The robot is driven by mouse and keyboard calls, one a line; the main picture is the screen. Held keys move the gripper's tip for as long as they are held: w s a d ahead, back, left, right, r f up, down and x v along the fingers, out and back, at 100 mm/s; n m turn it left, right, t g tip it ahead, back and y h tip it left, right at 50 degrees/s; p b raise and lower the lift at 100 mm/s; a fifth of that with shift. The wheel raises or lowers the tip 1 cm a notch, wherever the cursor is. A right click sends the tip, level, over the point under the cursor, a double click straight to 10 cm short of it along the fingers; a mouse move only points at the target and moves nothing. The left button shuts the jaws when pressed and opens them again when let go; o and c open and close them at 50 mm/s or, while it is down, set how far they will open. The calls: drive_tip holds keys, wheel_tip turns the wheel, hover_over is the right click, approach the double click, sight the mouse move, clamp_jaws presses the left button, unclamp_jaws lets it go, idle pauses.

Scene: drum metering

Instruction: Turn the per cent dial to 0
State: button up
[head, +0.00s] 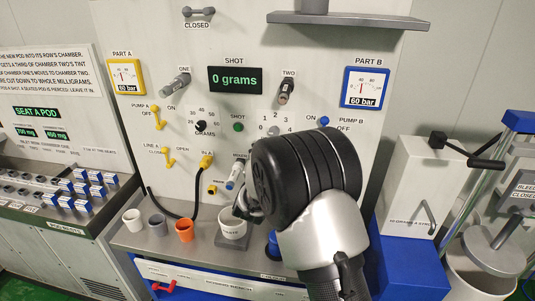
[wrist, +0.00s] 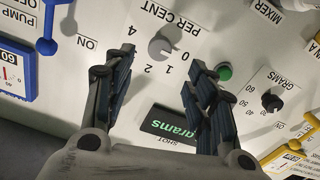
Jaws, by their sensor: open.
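The per cent dial (wrist: 163,47) is a round grey knob on the white panel, with printed numbers around it. It shows upside down in the wrist view, beyond and roughly between my open fingertips (wrist: 160,68). I see no contact between fingers and knob. The 0 mark lies at the knob's lower right there; I cannot clearly tell which number the dial points to. In the head view the dial (head: 274,131) shows just above my black wrist, which hides its lower part and most of my gripper.
The green shot button (wrist: 224,72), the grams dial (wrist: 271,101) and the shot display (wrist: 172,126) are near my right finger in the wrist view. The blue pump B lever (wrist: 47,42) is at the left. Cups (head: 184,230) stand on the shelf below.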

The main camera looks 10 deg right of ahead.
drive_tip(key=shift+v, duration=1.45)
drive_tip(key=s+a+r+n+g+y+b, duration=0.15)
drive_tip(key=s+r+g+y, duration=0.45)
drive_tip(key=s, duration=0.8)
drive_tip(key=s+d+f+g, duration=0.1)
drive_tip(key=s+f+g, duration=0.1)
drive_tip(key=s, duration=0.8)
drive_tip(key=s+d+f+g, duration=0.1)
drive_tip(key=s+d+g, duration=0.1)
drive_tip(key=s, duration=0.9)
drive_tip(key=s+d+f+g, duration=0.2)
drive_tip(key=s, duration=0.8)
drive_tip(key=shift+s+d+f+g, duration=0.2)
drive_tip(key=shift+s+f+g, duration=0.1)
drive_tip(key=shift+s+f, duration=0.1)
